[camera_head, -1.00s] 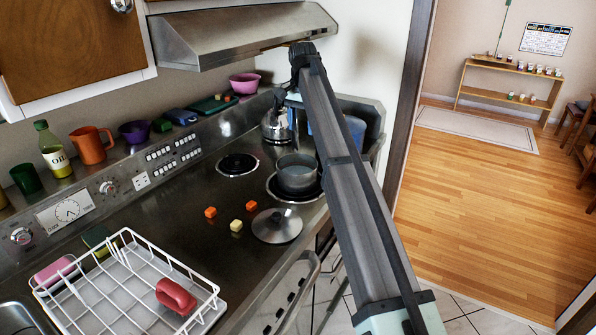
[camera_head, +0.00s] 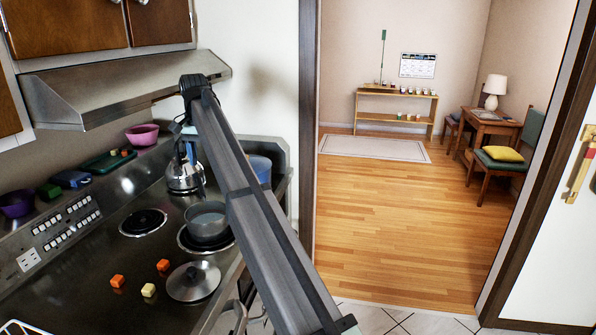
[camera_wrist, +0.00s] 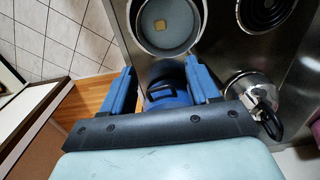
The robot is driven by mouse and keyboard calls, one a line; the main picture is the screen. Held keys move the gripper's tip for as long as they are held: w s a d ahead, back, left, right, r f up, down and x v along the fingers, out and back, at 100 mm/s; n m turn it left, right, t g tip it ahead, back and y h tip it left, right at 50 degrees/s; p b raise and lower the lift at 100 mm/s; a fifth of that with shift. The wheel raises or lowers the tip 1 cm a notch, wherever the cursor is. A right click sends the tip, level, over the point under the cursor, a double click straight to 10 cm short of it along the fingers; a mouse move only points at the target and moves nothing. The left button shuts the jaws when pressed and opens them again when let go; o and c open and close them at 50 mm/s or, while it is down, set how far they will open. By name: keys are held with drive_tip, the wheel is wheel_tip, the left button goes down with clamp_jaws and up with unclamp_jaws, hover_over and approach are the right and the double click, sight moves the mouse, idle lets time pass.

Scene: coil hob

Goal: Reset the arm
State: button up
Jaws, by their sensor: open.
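My arm (camera_head: 250,195) reaches up from the bottom of the head view over the hob, with its bend near the range hood. My gripper (camera_wrist: 160,66) is open and empty in the wrist view, its two blue fingers well apart. A blue lidded pot (camera_wrist: 165,92) shows beyond and between the fingers; I cannot tell the gap. In the head view the blue pot (camera_head: 260,167) is partly behind my arm. The grey pot (camera_head: 207,220) stands on a coil, and a yellowish piece (camera_wrist: 170,23) lies inside it in the wrist view.
A kettle (camera_head: 184,172) stands close to the gripper. The range hood (camera_head: 130,85) overhangs the hob. A pot lid (camera_head: 193,281), two orange cubes (camera_head: 117,281) (camera_head: 163,265) and a pale cube (camera_head: 148,290) lie in front. The wooden floor (camera_head: 400,220) is clear.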

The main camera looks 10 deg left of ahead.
drive_tip(key=w+d+f, duration=0.2)
drive_tip(key=d+f, duration=1.1)
drive_tip(key=f, duration=0.1)
drive_tip(key=w+d+f, duration=0.2)
drive_tip(key=d+f, duration=1.2)
drive_tip(key=s+d+f, duration=0.5)
drive_tip(key=d+f, duration=0.4)
drive_tip(key=d, duration=0.2)
drive_tip(key=s+d+f, duration=0.5)
drive_tip(key=d+f, duration=0.4)
drive_tip(key=d, duration=0.3)
drive_tip(key=s+d+f, duration=1)
drive_tip(key=s+d, duration=0.3)
drive_tip(key=s, duration=0.1)
drive_tip(key=s+f+g, duration=0.3)
drive_tip(key=s+f, duration=0.6)
drive_tip(key=s, duration=0.5)
drive_tip(key=s+f+g, duration=0.3)
drive_tip(key=s+f, duration=0.7)
drive_tip(key=s, duration=0.5)
drive_tip(key=shift+f+g, duration=0.2)
drive_tip(key=shift+g, duration=0.2)
